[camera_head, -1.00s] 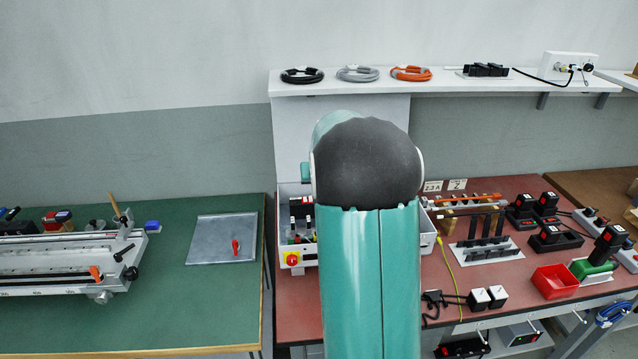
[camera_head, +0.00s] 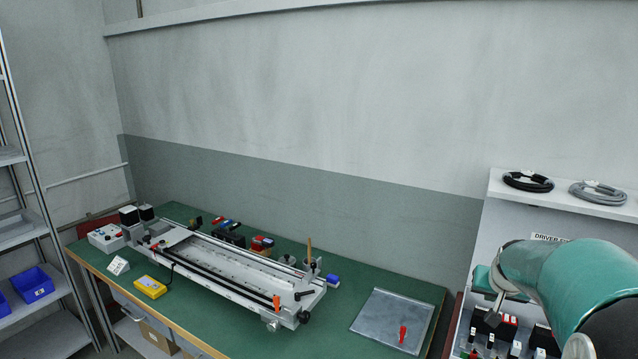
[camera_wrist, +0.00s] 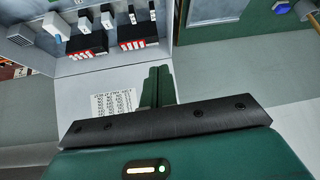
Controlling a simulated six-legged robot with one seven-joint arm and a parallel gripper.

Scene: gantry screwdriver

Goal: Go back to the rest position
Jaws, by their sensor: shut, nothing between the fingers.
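My gripper (camera_wrist: 157,76) shows in the wrist view as two green fingers lying side by side, shut and with nothing between them. Beyond the fingertips are a pale panel and an open grey enclosure with black and red modules (camera_wrist: 84,42). A printed sheet (camera_wrist: 114,102) lies just left of the fingers. In the head view my teal arm is at the lower right, in front of the enclosure; the fingers are not clearly seen there.
A green bench (camera_head: 345,284) carries a long grey rail fixture (camera_head: 228,265), a metal plate with a red handle (camera_head: 392,322) and a yellow box (camera_head: 150,287). A shelf holds a black cable coil (camera_head: 528,182) and a grey one (camera_head: 598,193). A rack with blue bins (camera_head: 33,284) stands left.

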